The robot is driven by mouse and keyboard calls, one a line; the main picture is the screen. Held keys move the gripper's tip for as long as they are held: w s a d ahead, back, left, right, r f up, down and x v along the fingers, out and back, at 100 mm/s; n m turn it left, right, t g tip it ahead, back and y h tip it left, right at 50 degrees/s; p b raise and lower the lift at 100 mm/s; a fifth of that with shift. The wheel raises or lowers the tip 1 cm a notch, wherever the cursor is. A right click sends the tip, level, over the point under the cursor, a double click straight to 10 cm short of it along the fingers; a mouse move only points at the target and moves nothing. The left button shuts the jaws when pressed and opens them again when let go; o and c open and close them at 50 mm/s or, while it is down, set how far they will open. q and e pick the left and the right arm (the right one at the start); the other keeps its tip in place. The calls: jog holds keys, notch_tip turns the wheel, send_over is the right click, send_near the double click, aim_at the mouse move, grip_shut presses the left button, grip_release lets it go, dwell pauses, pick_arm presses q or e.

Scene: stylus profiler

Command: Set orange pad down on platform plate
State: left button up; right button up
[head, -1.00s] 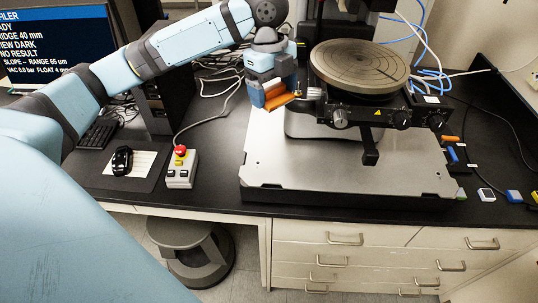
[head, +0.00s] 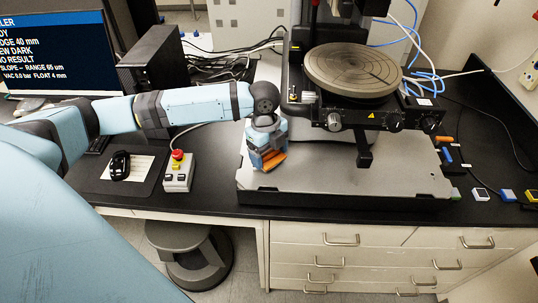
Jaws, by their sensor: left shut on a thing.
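The orange pad (head: 274,161) is in my left gripper (head: 268,157), which is shut on it at the left front part of the silver platform plate (head: 320,176). The pad is low over the plate, and I cannot tell whether it touches. The gripper hides part of the pad and the plate surface behind it. My right gripper is not in view.
A round grooved stage (head: 353,69) stands above the plate at the back, with a knobbed black block (head: 375,118) in front. A control box with a red button (head: 178,171) is left of the plate. Small coloured blocks (head: 480,194) lie at the right. The plate's front is clear.

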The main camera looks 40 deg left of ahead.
pick_arm(q)
jog(key=shift+f, duration=0.85)
jog(key=o, duration=0.8)
jog(key=shift+f, duration=0.1)
jog(key=shift+r, duration=0.4)
notch_tip(320, 180, up, 12)
jog(key=a+b, duration=0.1)
jog(key=shift+w+a+f, duration=0.2)
jog(key=shift+f, duration=0.05)
